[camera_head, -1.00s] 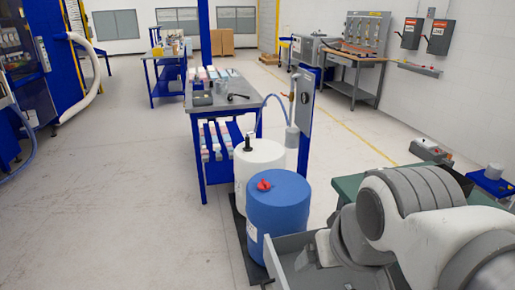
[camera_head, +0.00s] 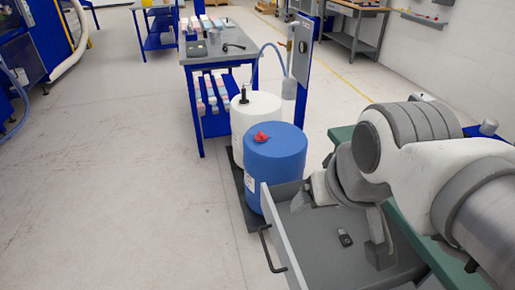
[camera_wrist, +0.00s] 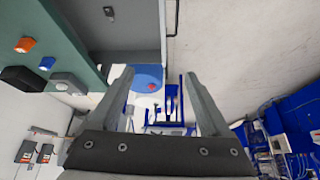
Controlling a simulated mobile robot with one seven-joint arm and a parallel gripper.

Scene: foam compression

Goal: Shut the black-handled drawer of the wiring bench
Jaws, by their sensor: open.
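The drawer (camera_head: 334,266) of the green-topped bench (camera_head: 420,235) stands pulled out at the lower right of the head view. Its black bar handle (camera_head: 268,250) is on the drawer's left-facing front panel (camera_head: 284,240). In the wrist view the drawer interior (camera_wrist: 135,32) is at the top left, with the handle (camera_wrist: 176,16) just right of its front. My gripper (camera_wrist: 162,78) is open, with nothing between its fingers. In the head view my arm and wrist hang over the drawer's far side and hide part of it. I see no contact with the handle.
A small dark object (camera_head: 345,238) lies in the drawer. A blue drum (camera_head: 276,165) stands close behind the drawer, with a white drum (camera_head: 255,118) beyond it. A blue-framed workbench (camera_head: 212,60) is farther back. The floor to the left is clear.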

